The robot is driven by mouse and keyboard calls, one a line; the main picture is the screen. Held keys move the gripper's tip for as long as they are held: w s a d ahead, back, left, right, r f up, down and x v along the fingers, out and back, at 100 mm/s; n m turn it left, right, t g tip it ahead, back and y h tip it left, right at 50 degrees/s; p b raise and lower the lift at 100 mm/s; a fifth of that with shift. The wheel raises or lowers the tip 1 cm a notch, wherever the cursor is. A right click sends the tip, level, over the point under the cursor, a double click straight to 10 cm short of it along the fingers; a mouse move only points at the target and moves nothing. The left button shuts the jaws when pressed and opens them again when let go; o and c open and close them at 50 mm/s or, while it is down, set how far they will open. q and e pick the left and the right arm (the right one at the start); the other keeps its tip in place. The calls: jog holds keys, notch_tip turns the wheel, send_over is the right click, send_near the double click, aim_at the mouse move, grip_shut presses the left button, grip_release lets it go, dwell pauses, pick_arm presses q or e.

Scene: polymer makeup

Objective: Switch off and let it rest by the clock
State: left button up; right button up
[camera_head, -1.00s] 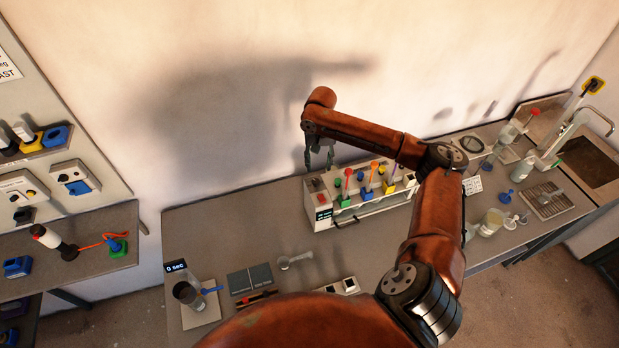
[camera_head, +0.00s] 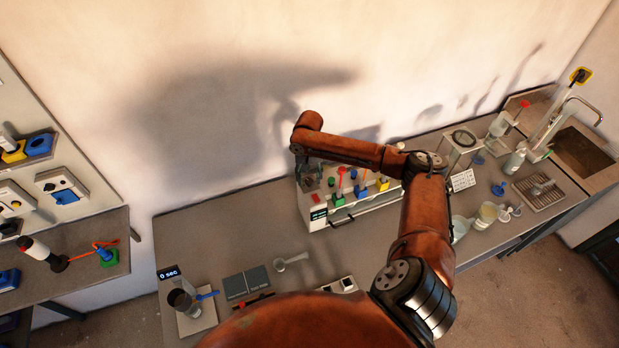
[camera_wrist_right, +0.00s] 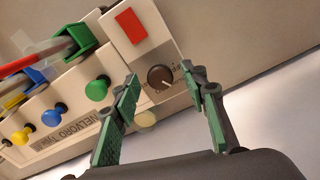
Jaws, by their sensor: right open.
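A white device (camera_head: 318,218) with a dark display stands at the back of the bench, carrying several coloured-handled pieces. In the right wrist view its face shows a red switch (camera_wrist_right: 131,26), a round brown dial knob (camera_wrist_right: 160,77) with a pointer mark, and coloured knobs. My right gripper (camera_wrist_right: 162,80) is open, its green fingertips on either side of the dial; I cannot tell whether they touch it. In the head view the right gripper (camera_head: 308,175) is over the device's left end, partly hidden by my arm. A clock reading "0 sec" (camera_head: 169,272) is at the bench's left. My left gripper is not in view.
Glassware stands at right before the sink. The bench left of the device is clear.

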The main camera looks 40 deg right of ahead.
grip_shut()
dwell(0.4)
jog(key=shift+r+n+p, duration=0.15)
jog(key=shift+n+p, duration=0.35)
jog(key=shift+p, duration=0.5)
jog(key=n+p, duration=0.6)
jog(key=p, duration=0.1)
jog(key=shift+n+p, duration=0.75)
jog(key=shift+n, duration=0.45)
jog(key=shift+n+p, duration=0.6)
jog(key=shift+n, duration=0.6)
